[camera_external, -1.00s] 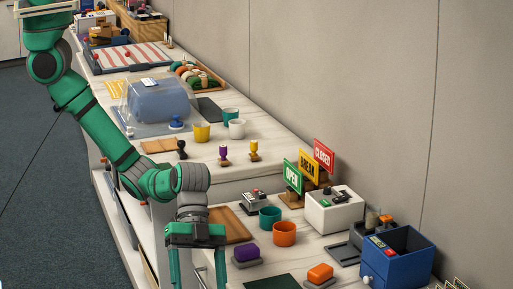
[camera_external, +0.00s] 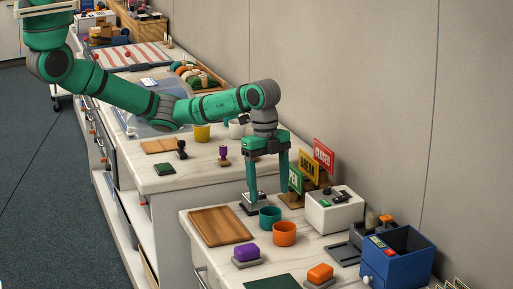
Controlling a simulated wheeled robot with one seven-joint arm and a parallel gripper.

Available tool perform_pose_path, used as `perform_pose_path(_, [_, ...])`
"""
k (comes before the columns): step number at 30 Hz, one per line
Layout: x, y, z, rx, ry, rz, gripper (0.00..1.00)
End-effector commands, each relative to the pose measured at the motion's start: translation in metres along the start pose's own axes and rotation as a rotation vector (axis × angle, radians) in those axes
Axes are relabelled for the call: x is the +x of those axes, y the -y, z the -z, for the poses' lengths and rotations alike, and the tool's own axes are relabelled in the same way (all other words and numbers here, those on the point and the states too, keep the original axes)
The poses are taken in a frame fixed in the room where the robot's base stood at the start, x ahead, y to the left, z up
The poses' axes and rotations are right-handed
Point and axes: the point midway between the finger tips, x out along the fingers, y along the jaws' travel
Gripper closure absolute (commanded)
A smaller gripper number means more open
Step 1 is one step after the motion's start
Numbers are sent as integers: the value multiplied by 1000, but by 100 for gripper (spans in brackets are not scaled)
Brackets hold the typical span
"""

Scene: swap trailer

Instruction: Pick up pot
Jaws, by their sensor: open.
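Two small cup-shaped pots stand side by side on the lower counter: a teal pot (camera_external: 270,218) and an orange pot (camera_external: 285,235). Which one the task means cannot be told. My gripper (camera_external: 267,193) points down with its two green fingers spread, empty. In the picture it is just above and behind the teal pot; its height over the counter is hard to judge. Its left finger overlaps a small dark device (camera_external: 249,209). Its right finger is in front of the green sign. A yellow pot (camera_external: 202,133) stands on the higher counter, with a white pot partly hidden by my arm.
Upright signs (camera_external: 309,172) and a white box with controls (camera_external: 334,210) stand close right of my gripper. A blue bin (camera_external: 398,257) is at front right. A wooden board (camera_external: 219,227), purple block (camera_external: 247,253) and orange block (camera_external: 320,273) lie nearer. The wall bounds the right.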

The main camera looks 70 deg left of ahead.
Motion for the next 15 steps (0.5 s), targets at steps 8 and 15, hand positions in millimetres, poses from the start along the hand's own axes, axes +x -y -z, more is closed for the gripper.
perform_pose_path(8, [26, 0, 0, 0, -1, -1, 30])
perform_pose_path(15, [54, 0, -1, -2, 0, -1, 30])
